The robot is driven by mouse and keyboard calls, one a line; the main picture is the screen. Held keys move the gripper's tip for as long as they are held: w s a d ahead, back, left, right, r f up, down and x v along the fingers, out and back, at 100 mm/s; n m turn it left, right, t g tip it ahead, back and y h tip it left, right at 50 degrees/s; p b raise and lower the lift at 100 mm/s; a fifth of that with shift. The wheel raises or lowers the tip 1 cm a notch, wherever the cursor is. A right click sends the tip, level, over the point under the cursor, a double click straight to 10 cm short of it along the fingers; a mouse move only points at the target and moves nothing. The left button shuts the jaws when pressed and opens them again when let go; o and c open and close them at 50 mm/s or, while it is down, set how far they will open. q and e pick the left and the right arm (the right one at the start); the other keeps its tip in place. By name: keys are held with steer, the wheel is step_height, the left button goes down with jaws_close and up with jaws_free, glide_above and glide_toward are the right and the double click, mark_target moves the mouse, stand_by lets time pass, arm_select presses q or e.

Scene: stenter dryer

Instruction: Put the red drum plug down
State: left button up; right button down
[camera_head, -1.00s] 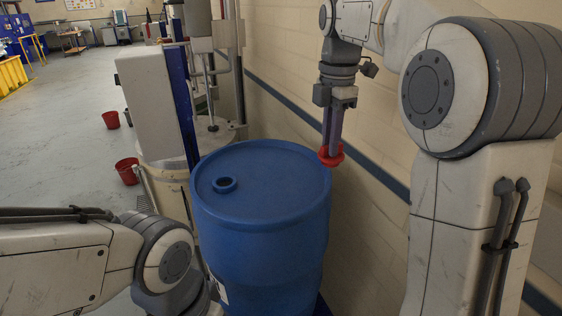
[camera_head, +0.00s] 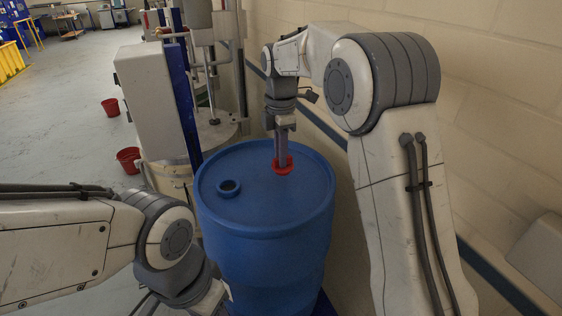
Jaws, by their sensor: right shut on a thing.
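The red drum plug (camera_head: 284,167) is held in my right gripper (camera_head: 281,158), which points down and is shut on it. In the picture the plug overlaps the right part of the blue drum's top; I cannot tell if it touches the lid. The blue drum (camera_head: 262,240) stands upright in the middle. Its open bung hole (camera_head: 229,187) shows on the left part of the lid, left of the plug. My left arm comes in at the lower left, and its gripper is not in view.
A mixing machine (camera_head: 152,98) with a grey box and a round vessel stands behind the drum to the left. Two red buckets (camera_head: 129,160) are on the floor at left. The brick wall (camera_head: 480,110) runs along the right. Most of the drum lid is bare.

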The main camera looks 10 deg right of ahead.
step_height(320, 180, down, 3)
steer(key=shift+s+f+p, duration=0.1)
steer(key=shift+f+p, duration=0.05)
steer(key=shift+p, duration=0.4)
steer(key=shift+f, duration=0.15)
steer(key=c, duration=0.8)
jaws_free()
steer(key=shift+f, duration=0.1)
steer(key=shift+c, duration=0.2)
